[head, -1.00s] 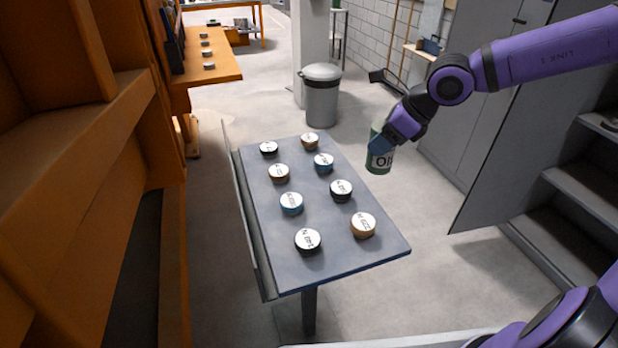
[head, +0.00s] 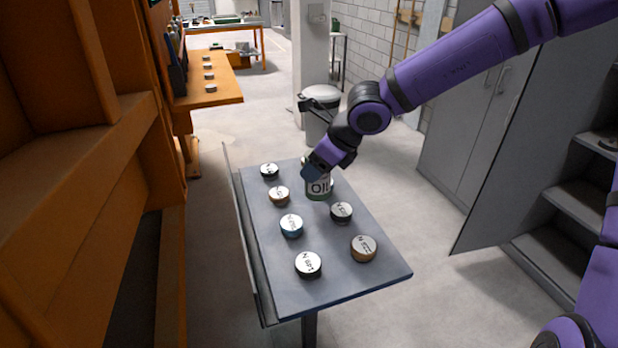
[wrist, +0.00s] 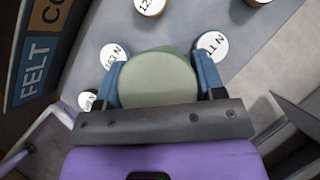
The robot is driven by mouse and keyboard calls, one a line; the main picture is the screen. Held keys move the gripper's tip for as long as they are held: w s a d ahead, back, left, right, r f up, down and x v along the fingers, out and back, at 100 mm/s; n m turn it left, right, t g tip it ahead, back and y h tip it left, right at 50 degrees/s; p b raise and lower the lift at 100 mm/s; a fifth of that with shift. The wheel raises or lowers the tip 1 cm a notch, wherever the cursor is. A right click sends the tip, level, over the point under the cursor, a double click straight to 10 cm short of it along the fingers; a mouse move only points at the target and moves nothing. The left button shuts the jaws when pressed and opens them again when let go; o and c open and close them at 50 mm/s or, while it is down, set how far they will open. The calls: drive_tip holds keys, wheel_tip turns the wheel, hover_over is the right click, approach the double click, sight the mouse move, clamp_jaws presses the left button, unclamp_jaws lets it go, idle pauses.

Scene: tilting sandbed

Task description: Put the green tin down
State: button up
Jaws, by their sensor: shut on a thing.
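The green tin (head: 319,188) has a pale label reading OIL and is upright over the far half of the grey tilting table (head: 335,280). My gripper (head: 317,171) is shut on its upper part. In the wrist view, the tin's round pale green lid (wrist: 158,80) sits between my two blue fingers. I cannot tell whether the tin's base touches the table or hangs just above it. The tin and my gripper hide the table's far right part.
Several labelled discs stand on the table, including a brown one (head: 279,195), a blue one (head: 291,226), a dark one (head: 341,212) and a tan one (head: 364,248). A raised board (head: 243,225) runs along the left edge. An orange shelf (head: 95,180) stands left.

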drive_tip(key=shift+a+f, duration=0.1)
drive_tip(key=shift+a, duration=0.9)
drive_tip(key=shift+w+d+f, duration=0.1)
drive_tip(key=shift+f, duration=1.65)
drive_tip(key=shift+f, duration=0.6)
drive_tip(key=o, duration=1.1)
drive_tip(key=shift+o, duration=0.2)
drive_tip(key=shift+r, duration=0.1)
drive_tip(key=shift+r, duration=0.5)
drive_tip(key=v, duration=1.2)
